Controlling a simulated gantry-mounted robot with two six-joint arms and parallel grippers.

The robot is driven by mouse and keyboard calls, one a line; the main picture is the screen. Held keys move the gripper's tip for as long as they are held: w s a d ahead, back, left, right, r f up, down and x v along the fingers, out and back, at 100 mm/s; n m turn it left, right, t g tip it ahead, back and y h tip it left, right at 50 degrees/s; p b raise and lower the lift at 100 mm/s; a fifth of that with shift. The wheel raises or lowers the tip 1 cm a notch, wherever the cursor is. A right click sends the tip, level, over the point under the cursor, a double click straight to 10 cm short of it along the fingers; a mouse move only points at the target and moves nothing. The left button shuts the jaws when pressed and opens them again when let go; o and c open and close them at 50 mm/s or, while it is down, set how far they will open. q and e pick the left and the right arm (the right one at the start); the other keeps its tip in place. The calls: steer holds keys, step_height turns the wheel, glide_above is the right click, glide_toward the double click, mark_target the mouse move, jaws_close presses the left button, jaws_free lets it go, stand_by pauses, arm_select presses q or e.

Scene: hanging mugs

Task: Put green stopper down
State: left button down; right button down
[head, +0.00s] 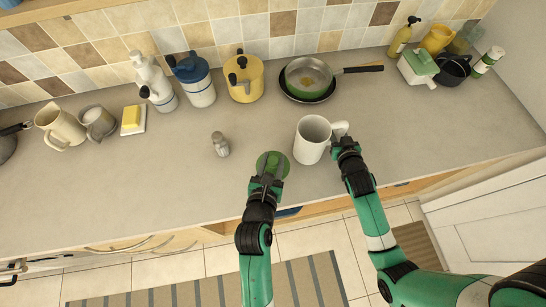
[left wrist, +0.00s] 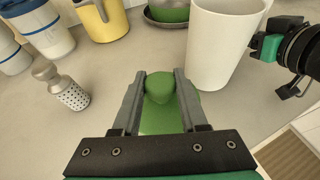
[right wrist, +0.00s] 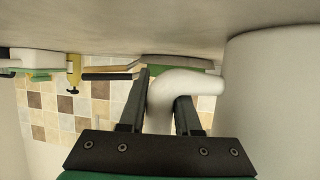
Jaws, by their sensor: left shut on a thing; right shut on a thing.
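The green stopper (head: 272,163) is at the front of the counter, just left of the white mug. My left gripper (head: 268,183) is shut on it; in the left wrist view its knob (left wrist: 160,88) sits between the two fingers. I cannot tell whether the stopper touches the counter. The white mug (head: 312,139) stands upright on the counter or close to it. My right gripper (head: 346,146) is shut on its handle, which shows between the fingers in the right wrist view (right wrist: 178,90).
A metal shaker (head: 220,145) stands left of the stopper. The counter's front edge is close to my grippers. The counter left of the shaker is mostly clear.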

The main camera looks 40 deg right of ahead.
mark_target(272, 161)
arm_select(q)
step_height(272, 161, up, 4)
steer(key=shift+a+r, duration=0.1)
steer(key=w+a, duration=0.2)
steer(key=a, duration=0.3)
steer(key=f, duration=0.9)
steer(key=shift+w+d+f, duration=0.1)
steer(key=shift+d+f, duration=0.2)
steer(key=shift+f, duration=0.1)
steer(key=shift+f, duration=0.1)
steer(key=shift+c, duration=2.2)
jaws_free()
steer(key=v, duration=1.2)
steer(key=shift+r, duration=0.2)
